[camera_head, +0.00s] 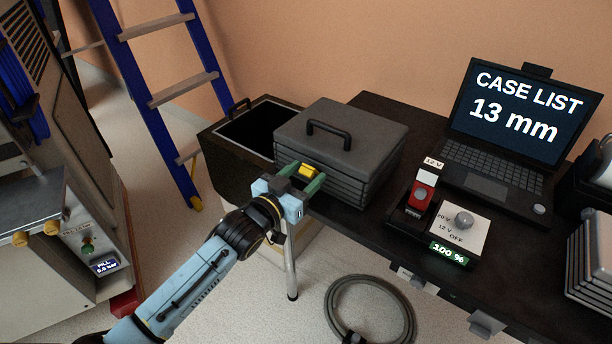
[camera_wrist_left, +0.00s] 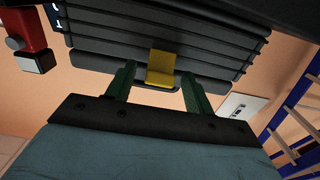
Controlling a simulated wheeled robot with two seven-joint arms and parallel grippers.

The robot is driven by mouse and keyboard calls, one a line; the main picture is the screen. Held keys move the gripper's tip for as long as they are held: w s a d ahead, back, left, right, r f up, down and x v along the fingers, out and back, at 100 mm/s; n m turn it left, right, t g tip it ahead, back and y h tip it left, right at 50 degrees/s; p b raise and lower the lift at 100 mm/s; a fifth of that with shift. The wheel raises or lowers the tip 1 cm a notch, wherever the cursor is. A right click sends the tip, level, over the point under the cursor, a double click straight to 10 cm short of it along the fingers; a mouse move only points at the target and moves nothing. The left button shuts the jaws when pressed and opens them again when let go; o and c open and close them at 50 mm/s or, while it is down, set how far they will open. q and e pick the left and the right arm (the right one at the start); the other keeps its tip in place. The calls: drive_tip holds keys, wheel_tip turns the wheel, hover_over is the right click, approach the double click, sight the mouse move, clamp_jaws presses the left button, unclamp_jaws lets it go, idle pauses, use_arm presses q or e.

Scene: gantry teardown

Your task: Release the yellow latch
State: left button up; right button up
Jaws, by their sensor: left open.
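The yellow latch (camera_head: 309,170) is on the front side of a dark grey ribbed case (camera_head: 385,165) with a black top handle. My left gripper (camera_head: 304,181) is open at the latch, its green fingers on either side of it. In the left wrist view the yellow latch (camera_wrist_left: 161,68) sits between the two green fingertips (camera_wrist_left: 157,84), with a gap on each side. The latch hangs flat against the ribbed case wall (camera_wrist_left: 100,42). I cannot tell whether a finger touches the case. My right gripper is not in view.
The case stands on a dark table (camera_head: 365,101), beside an open black bin (camera_head: 225,165). A laptop (camera_head: 510,120), a red-and-white device (camera_head: 421,193) and a control box with a knob (camera_head: 462,228) are to the right. A coiled hose (camera_head: 335,300) lies on the floor. A blue ladder (camera_head: 130,75) leans behind.

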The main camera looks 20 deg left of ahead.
use_arm(q)
drive_tip(key=shift+w+d, duration=0.15)
drive_tip(key=shift+w, duration=0.35)
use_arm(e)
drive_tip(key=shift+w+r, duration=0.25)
use_arm(q)
drive_tip(key=c, duration=1)
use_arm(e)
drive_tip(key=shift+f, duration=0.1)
